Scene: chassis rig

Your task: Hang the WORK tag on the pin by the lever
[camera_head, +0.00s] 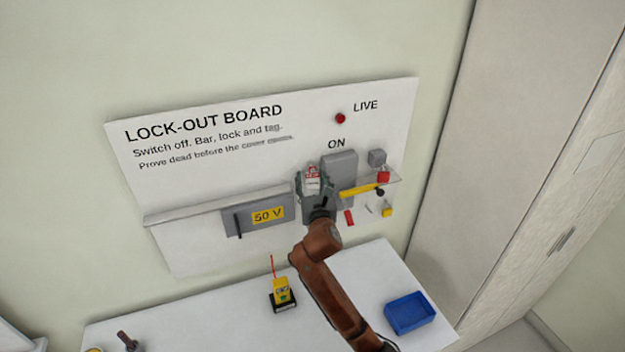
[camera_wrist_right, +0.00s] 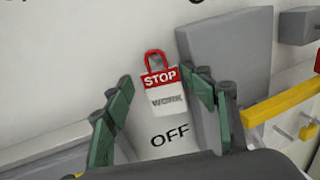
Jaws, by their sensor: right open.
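The WORK tag (camera_wrist_right: 165,98), white with a red STOP band and a red loop on top, is upright against the board, above the word OFF. It also shows in the head view (camera_head: 312,173). My right gripper (camera_wrist_right: 157,82) is open, with one green finger on each side of the tag and gaps visible. In the head view my right gripper (camera_head: 313,181) is at the board, left of a grey switch box (camera_head: 340,164). I cannot make out a pin at the loop, nor tell whether the tag hangs on one. My left gripper is not in view.
A yellow bar (camera_head: 360,189) crosses right of my gripper, near a small shelf with red and yellow items. On the table are a yellow device (camera_head: 281,290) and a blue tray (camera_head: 409,312).

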